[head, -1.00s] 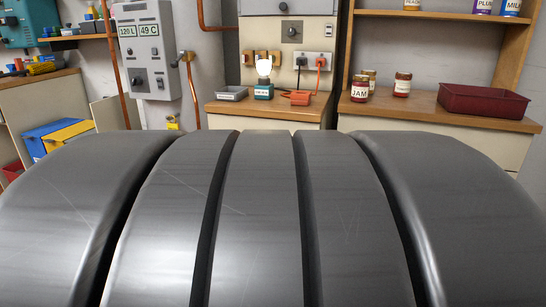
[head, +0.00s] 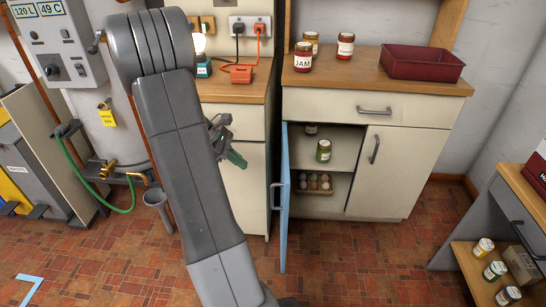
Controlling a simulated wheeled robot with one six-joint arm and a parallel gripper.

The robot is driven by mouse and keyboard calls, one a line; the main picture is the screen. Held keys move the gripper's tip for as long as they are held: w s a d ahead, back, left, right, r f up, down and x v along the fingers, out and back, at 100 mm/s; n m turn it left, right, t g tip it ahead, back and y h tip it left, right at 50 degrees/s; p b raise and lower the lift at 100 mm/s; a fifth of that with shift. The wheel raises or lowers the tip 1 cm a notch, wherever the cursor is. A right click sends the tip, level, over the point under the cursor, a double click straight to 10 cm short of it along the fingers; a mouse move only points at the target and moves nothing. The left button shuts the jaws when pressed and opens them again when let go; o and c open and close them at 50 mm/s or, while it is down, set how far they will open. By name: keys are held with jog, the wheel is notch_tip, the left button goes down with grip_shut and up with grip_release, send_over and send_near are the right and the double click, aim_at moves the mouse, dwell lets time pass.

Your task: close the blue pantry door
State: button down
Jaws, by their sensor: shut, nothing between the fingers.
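The blue pantry door (head: 284,200) stands open on the lower cabinet, swung out toward me and seen nearly edge-on. Its handle (head: 274,196) is on the left side of the panel. The open compartment (head: 340,150) behind it holds a jar (head: 323,150) and a tray of eggs (head: 314,182). My gripper (head: 236,158) is shut and empty, to the left of the door and apart from it in the picture. My arm partly hides the gripper.
The cream door (head: 395,172) to the right and the drawer (head: 370,108) above are shut. Jars and a red bin (head: 422,64) stand on the counter. A grey side unit (head: 505,225) is at the right. The tiled floor (head: 370,265) before the cabinet is clear.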

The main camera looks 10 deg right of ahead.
jog(key=shift+n+h, duration=0.3)
jog(key=shift+h, duration=0.1)
jog(key=b+x, duration=0.1)
jog(key=x, duration=0.2)
jog(key=d+r+b+x, duration=0.1)
jog(key=x, duration=0.3)
jog(key=w+b+x, duration=0.1)
jog(key=x, duration=0.3)
jog(key=shift+w+d+r, duration=0.15)
jog(key=shift+d+r, duration=0.1)
jog(key=shift+d, duration=0.75)
